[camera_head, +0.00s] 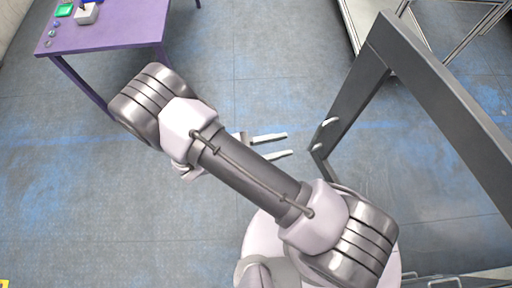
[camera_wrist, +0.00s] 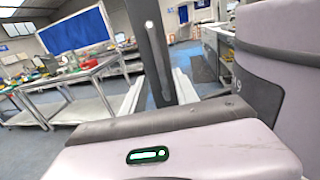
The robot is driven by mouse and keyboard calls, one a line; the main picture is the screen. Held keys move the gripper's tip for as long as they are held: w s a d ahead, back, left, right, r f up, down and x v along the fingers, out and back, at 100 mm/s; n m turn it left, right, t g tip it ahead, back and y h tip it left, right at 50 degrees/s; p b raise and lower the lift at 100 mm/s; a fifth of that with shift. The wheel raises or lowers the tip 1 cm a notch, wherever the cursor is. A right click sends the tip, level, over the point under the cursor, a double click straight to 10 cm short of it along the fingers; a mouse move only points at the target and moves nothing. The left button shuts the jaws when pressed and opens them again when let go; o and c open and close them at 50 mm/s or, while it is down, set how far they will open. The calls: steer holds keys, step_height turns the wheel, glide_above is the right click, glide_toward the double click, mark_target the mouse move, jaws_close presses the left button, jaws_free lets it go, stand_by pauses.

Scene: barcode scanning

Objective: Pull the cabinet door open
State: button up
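A dark grey door frame (camera_head: 449,95) with a see-through middle stands at the right in the head view. A small pale handle (camera_head: 328,122) sits on its left upright, with another pale piece lower down. In the wrist view a dark upright post (camera_wrist: 150,55) with a small white spot stands beyond the fingers; I cannot tell if the spot is the handle. My gripper (camera_head: 289,144) is open and empty, its two pale fingers pointing right toward the handle, with a gap between. It also shows in the wrist view (camera_wrist: 159,78). The cabinet's body is not clear.
A purple table (camera_head: 110,33) with a green item and a small device stands at the upper left. A metal-framed table (camera_head: 357,30) is at the top right. The blue-grey floor between is clear. Workbenches and a blue board (camera_wrist: 74,31) show farther off.

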steer(key=s+a, duration=0.1)
steer(key=a, duration=0.6)
steer(key=shift+r, duration=0.1)
